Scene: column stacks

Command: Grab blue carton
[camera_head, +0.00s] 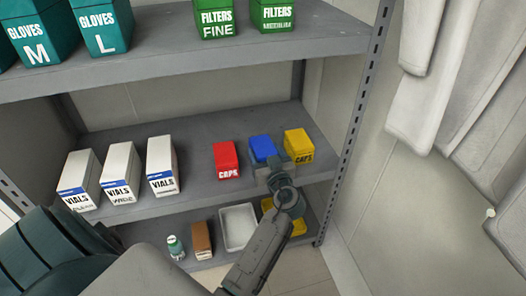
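The blue carton (262,147) stands on the middle shelf, between a red CAPS carton (226,158) and a yellow CAPS carton (299,146). Its top and upper left part show; my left gripper hides its lower front. My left gripper (279,163) is right in front of the blue carton, at about its height. Whether its fingers touch or enclose the carton is too small to tell. My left forearm reaches up to it from the bottom of the view. My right gripper is out of view.
White VIALS boxes (161,166) stand left on the middle shelf (200,190). GLOVES and green FILTERS boxes are on the upper shelf (180,63). Below are a bottle (175,247), a brown box (202,240), a white tray (238,227) and a yellow tray (298,227). A perforated post (357,120) stands right.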

